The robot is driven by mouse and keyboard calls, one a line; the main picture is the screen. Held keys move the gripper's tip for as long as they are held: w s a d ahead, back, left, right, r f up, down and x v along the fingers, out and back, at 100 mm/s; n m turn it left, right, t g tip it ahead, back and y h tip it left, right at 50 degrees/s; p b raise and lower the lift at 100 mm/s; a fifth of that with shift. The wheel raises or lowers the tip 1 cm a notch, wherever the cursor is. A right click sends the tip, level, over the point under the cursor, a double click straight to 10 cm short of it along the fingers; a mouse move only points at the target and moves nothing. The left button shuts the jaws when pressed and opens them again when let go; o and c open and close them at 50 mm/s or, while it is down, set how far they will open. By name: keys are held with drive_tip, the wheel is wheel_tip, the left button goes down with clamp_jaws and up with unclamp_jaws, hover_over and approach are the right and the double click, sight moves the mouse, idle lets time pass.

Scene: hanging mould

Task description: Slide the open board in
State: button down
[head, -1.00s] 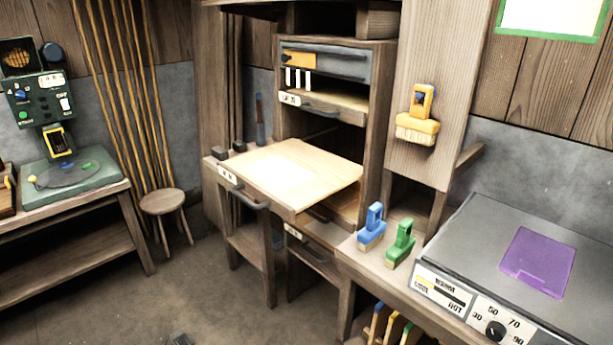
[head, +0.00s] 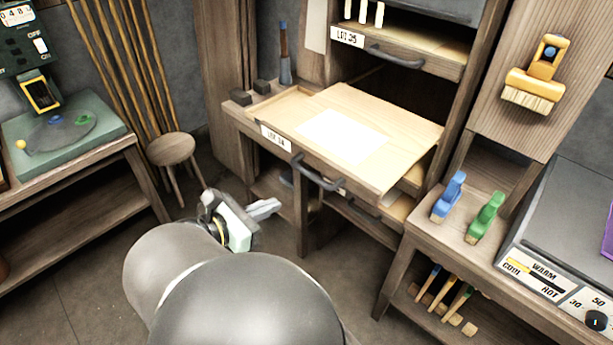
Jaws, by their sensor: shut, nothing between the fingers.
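The open board (head: 410,135) is a pale wooden board pulled well out of the wooden rack. A white sheet (head: 343,136) lies on it. Its front edge carries a small label (head: 276,137) and a dark bar handle (head: 318,175) facing me. My gripper (head: 256,213) is in front of the board, left of and lower in the picture than the handle, and apart from it. It is shut and empty. My arm hides part of the floor in front.
Another board with a label and handle (head: 396,57) sits in the rack above. A stool (head: 172,149) stands at left. Dark blocks (head: 241,98) and a blue-handled tool stand beside the board's left side.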

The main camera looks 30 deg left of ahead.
drive_tip(key=s+a+n, duration=0.1)
drive_tip(key=s+a, duration=0.1)
drive_tip(key=t+p, duration=0.1)
drive_tip(key=p, duration=0.2)
approach(309, 177)
drive_tip(key=shift+y, duration=0.4)
drive_tip(key=x, duration=0.7)
drive_tip(key=shift+s+d+r, duration=0.1)
drive_tip(key=shift+d, duration=0.15)
